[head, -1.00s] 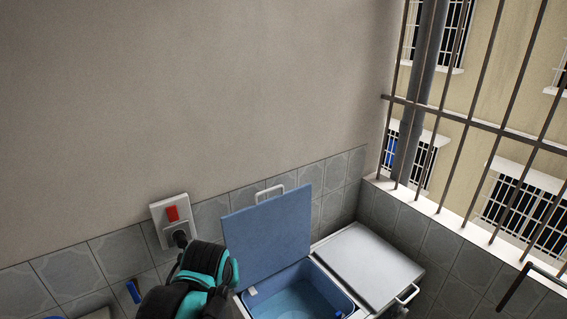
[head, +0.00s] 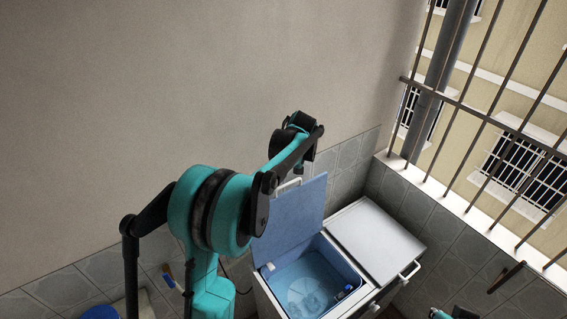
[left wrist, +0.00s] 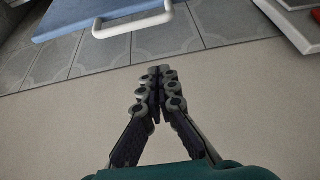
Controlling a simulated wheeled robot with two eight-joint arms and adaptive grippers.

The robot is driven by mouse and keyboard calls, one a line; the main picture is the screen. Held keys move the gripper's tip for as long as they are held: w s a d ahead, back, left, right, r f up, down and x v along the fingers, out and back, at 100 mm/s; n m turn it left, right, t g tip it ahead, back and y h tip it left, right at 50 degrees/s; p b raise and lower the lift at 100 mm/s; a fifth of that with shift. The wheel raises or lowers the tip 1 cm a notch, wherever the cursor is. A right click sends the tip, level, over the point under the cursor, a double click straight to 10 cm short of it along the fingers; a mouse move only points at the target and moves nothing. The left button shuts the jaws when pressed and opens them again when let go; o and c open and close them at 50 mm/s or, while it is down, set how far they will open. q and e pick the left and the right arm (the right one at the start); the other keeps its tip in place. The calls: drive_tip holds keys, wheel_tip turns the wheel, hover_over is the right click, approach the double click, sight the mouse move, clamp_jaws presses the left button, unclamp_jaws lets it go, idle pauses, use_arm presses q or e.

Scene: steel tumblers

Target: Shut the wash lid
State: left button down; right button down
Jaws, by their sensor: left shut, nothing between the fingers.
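The blue wash lid (head: 290,215) stands open, raised above the blue wash tub (head: 318,282) in the head view. Its white handle (head: 287,188) is at the upper edge, partly behind my arm. In the left wrist view the lid (left wrist: 85,14) and handle (left wrist: 133,20) show at the top, beyond the fingertips. My left gripper (head: 301,168) is above the lid's upper edge, near the wall; its fingers are small there. In the left wrist view the left gripper (left wrist: 158,72) is shut and empty, with no visible contact with the lid. The right gripper's fingers are not visible.
The tiled wall (head: 345,160) is close behind the lid. A barred window (head: 480,115) is on the right. A blue item (head: 100,312) is at lower left.

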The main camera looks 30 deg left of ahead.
use_arm(q)
wheel_tip(320, 180, down, 6)
drive_tip(key=p, duration=0.1)
drive_tip(key=shift+s+d+f, duration=0.15)
drive_tip(key=shift+d+f, duration=0.1)
drive_tip(key=shift+d, duration=0.05)
idle(0.3)
